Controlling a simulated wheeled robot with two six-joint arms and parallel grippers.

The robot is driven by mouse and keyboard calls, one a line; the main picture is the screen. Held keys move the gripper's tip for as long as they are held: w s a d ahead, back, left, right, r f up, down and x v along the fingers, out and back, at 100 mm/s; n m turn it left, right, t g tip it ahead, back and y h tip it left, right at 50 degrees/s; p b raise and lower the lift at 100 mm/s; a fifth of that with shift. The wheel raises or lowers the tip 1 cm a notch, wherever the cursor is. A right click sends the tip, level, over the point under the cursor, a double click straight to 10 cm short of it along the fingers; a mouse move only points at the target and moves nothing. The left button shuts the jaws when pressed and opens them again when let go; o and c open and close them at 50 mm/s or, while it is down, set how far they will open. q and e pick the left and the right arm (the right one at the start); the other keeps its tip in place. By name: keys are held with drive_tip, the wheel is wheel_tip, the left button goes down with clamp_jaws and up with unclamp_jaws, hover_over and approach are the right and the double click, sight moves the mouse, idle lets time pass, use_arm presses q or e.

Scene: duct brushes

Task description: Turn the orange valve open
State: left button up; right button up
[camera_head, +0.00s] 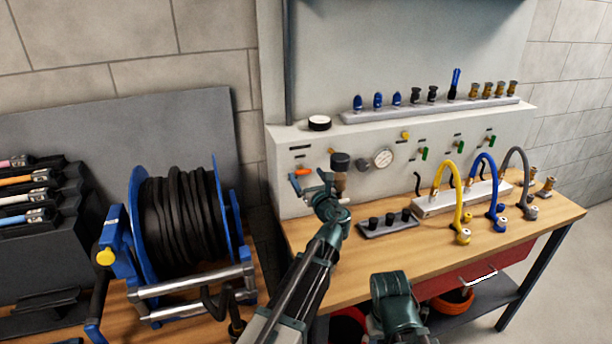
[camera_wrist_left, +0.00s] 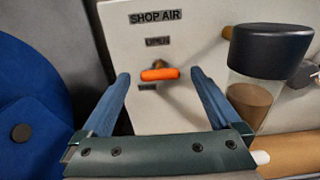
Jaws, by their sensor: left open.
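The orange valve (camera_head: 304,172) is a small lever on the light panel at the left, under a dark label. In the left wrist view the orange lever (camera_wrist_left: 160,74) lies about horizontal below the "SHOP AIR" and "OPEN" labels. A lower label behind it is partly hidden. My left gripper (camera_head: 309,181) is open in front of the panel. In the left wrist view its two blue fingers (camera_wrist_left: 160,77) stand on either side of the lever, with gaps on both sides. Whether the fingertips reach the lever's depth I cannot tell. My right gripper's fingers are not in view.
A dark-capped clear cup (camera_wrist_left: 262,85) is close to the right finger; it also shows in the head view (camera_head: 340,165). A hose reel (camera_head: 180,210) stands left of my left arm. Yellow, blue and grey hoses (camera_head: 487,185) stand on the bench (camera_head: 400,255) at the right.

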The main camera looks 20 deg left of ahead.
use_arm(q)
drive_tip(key=shift+w+a, duration=0.35)
drive_tip(key=shift+w, duration=0.1)
